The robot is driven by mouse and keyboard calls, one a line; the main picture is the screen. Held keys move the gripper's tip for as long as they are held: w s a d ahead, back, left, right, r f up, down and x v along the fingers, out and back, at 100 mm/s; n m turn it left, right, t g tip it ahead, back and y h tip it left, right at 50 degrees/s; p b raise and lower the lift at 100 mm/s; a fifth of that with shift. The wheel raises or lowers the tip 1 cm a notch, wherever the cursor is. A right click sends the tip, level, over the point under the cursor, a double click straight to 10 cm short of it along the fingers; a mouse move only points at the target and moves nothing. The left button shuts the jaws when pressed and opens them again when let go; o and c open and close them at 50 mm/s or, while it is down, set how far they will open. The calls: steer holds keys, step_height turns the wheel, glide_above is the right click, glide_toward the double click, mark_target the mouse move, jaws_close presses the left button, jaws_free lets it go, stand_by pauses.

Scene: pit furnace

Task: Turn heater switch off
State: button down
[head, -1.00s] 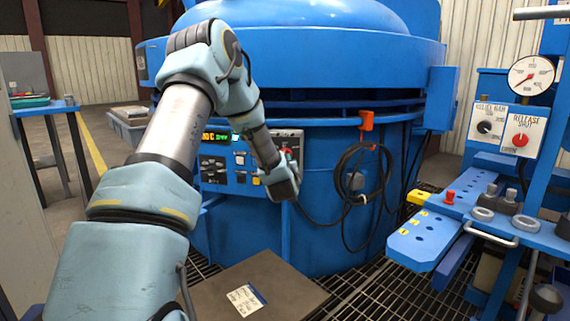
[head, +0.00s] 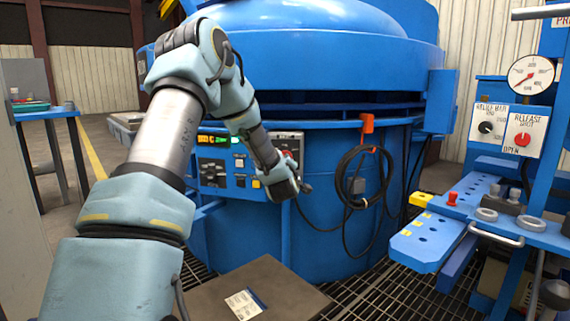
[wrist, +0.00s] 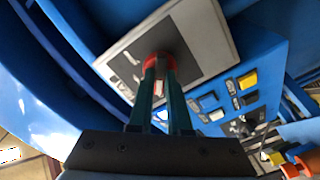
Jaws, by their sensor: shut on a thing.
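The heater switch is a red round knob (wrist: 154,60) on a grey plate (wrist: 205,35) on the blue furnace's control panel. In the wrist view my gripper (wrist: 161,68) has its two dark green fingers closed on the knob, and they cover its middle. In the head view the knob (head: 288,153) shows as a small red spot on the grey plate (head: 286,139), with my wrist just below it. The plate's lettering is partly hidden and I cannot read it, so the switch position is unclear.
A blue button panel (head: 213,172) with a lit display sits left of the plate. A coiled black cable (head: 345,180) hangs to the right. A blue workbench (head: 430,240) with a gauge (head: 531,76) stands at the right. A flat brown plate (head: 270,292) lies below.

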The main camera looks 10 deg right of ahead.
stand_by(0.4)
steer(key=c, duration=0.9)
jaws_free()
steer(key=shift+o, duration=0.2)
steer(key=p+v, duration=0.1)
steer(key=v, duration=0.9)
steer(key=shift+s, duration=0.4)
steer(key=shift+a, duration=0.1)
